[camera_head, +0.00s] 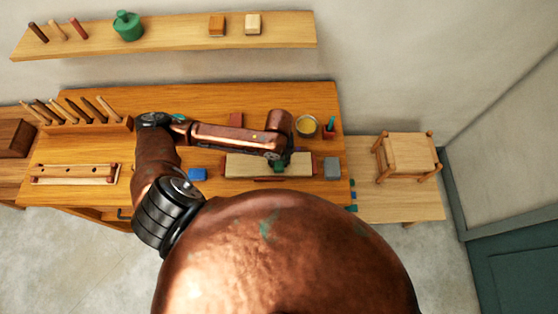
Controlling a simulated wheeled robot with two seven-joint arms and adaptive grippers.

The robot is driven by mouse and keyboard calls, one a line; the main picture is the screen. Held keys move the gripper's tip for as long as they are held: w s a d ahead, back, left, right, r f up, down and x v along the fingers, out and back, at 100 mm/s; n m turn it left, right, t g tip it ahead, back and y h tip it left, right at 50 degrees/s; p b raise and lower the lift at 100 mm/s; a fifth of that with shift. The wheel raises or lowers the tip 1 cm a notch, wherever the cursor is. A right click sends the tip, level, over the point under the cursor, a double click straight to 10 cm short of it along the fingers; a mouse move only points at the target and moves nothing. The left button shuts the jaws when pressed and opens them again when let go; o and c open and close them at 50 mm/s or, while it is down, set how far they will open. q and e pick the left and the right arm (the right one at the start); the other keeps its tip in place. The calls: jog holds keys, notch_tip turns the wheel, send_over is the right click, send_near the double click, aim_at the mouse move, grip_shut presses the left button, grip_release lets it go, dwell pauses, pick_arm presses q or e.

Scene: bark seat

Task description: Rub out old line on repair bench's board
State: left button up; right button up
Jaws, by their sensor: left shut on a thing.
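The repair bench (218,107) is a wooden table against the wall. A cream board (241,165) in a reddish frame lies near its front, right of the middle. My left arm reaches in from the left, and my left gripper (280,163) is over the right half of the board, pointing down. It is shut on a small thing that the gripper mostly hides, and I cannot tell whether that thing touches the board. No line shows on the visible part of the board. My right gripper is not in view.
A blue block (197,174) and a grey block (331,167) flank the board. A yellow-filled bowl (306,125) and a red cup (328,130) stand behind. A tool rack (90,125) is left; a stool (407,158) is right. My copper body hides the front.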

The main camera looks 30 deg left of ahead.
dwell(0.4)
pick_arm(q)
jog(key=shift+f, duration=0.1)
jog(key=shift+f, duration=0.45)
dwell(0.4)
